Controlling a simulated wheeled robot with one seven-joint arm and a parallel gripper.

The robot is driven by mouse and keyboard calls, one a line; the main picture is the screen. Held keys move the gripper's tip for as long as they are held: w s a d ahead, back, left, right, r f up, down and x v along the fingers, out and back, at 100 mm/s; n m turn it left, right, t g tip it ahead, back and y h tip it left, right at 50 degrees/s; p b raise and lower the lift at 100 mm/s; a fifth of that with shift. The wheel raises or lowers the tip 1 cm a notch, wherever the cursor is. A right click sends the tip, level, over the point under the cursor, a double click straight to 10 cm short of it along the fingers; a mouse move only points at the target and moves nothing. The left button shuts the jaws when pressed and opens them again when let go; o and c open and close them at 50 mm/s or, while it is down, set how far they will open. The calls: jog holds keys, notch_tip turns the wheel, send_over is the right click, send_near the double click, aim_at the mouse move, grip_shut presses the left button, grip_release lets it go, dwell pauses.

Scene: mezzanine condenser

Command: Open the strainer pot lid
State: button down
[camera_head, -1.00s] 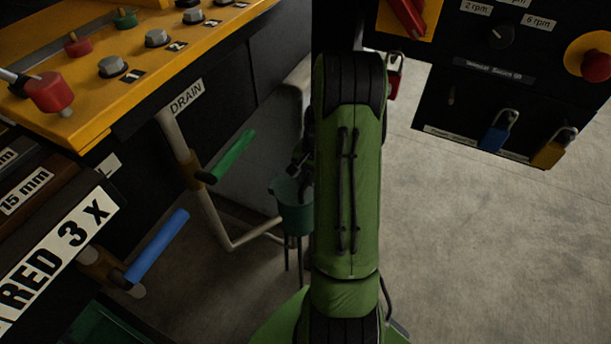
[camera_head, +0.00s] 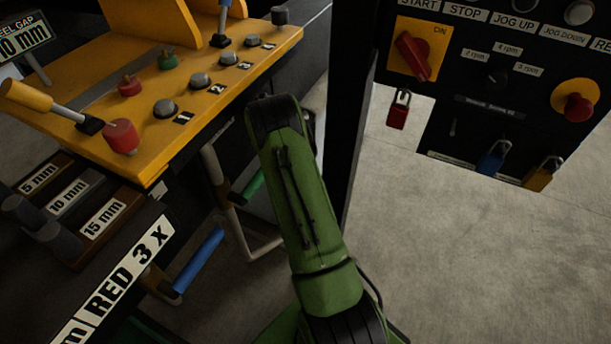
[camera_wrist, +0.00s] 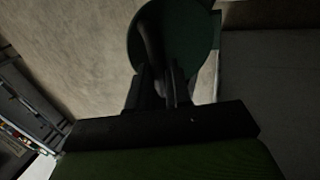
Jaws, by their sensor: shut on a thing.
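In the wrist view a dark green round piece (camera_wrist: 197,35) shows just beyond my fingertips, most likely the strainer pot lid. Too dark to tell whether it is the lid or the pot's mouth. A dark bar (camera_wrist: 151,35) runs across it, like a handle. My gripper (camera_wrist: 160,82) is shut at the near end of this bar. In the head view my green arm hides the pot and my fingers, so how far the lid stands open cannot be told.
A green-handled lever (camera_head: 252,186) and a blue-handled lever (camera_head: 198,261) stick out from pipes left of my arm. A yellow control console (camera_head: 190,120) stands above them. A black post (camera_head: 357,120) and a panel with padlocks (camera_head: 470,120) are at the right. Grey floor (camera_head: 480,270) is open there.

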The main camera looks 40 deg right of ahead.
jog(key=shift+w+a, duration=0.2)
jog(key=shift+w, duration=0.15)
